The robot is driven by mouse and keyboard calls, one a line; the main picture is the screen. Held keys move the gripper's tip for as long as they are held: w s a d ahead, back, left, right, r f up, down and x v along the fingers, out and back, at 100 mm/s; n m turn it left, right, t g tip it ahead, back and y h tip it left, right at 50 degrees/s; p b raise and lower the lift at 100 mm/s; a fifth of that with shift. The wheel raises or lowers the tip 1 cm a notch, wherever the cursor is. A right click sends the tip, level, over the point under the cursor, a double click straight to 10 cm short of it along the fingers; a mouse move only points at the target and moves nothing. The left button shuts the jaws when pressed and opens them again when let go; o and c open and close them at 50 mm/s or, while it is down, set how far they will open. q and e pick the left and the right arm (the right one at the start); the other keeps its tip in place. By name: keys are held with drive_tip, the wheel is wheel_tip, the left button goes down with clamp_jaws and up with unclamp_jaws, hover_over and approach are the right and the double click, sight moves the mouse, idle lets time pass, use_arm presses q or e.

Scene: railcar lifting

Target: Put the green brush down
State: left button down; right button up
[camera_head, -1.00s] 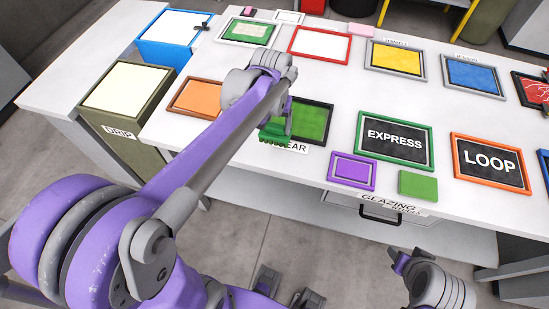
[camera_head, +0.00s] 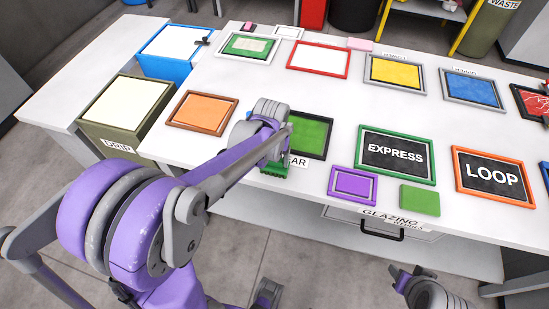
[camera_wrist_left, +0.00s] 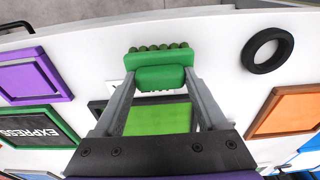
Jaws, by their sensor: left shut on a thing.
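The green brush (camera_head: 275,168) is at the near edge of the white table, by the partly covered label ending in "EAR". It also shows in the left wrist view (camera_wrist_left: 156,77), with its rounded green bristle tufts toward the table edge. My left gripper (camera_head: 272,158) is shut on the brush, with one finger on each side of it in the wrist view (camera_wrist_left: 160,88). Whether the brush touches the tabletop is unclear. A dark-framed green panel (camera_head: 314,134) lies just beyond it. Part of my right arm's end shows at the lower right; its fingers are not clear.
A black ring (camera_wrist_left: 268,50) lies on the table beside the brush. An orange framed panel (camera_head: 203,112) is to the left, with the DRIP bin (camera_head: 112,148) beyond the table's left end. A purple frame (camera_head: 353,184) and green block (camera_head: 420,200) lie to the right.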

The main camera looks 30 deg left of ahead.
sight(273, 168)
use_arm(q)
drive_tip(key=shift+f, duration=0.2)
unclamp_jaws()
drive_tip(key=shift+r, duration=0.1)
drive_tip(key=shift+r, duration=0.25)
wheel_tip(273, 168, up, 11)
drive_tip(key=s+p, duration=0.1)
drive_tip(key=s+d+f+m+t, duration=0.1)
drive_tip(key=s+d+f+t, duration=0.1)
drive_tip(key=s, duration=0.5)
drive_tip(key=s+d+f+m+t, duration=0.1)
drive_tip(key=s+d+f+t, duration=0.1)
drive_tip(key=s, duration=0.5)
drive_tip(key=d+f, duration=0.1)
drive_tip(key=d, duration=0.1)
drive_tip(key=shift+s+d+f+m, duration=0.2)
drive_tip(key=shift+d+f+m, duration=0.05)
drive_tip(key=shift+d+m, duration=0.15)
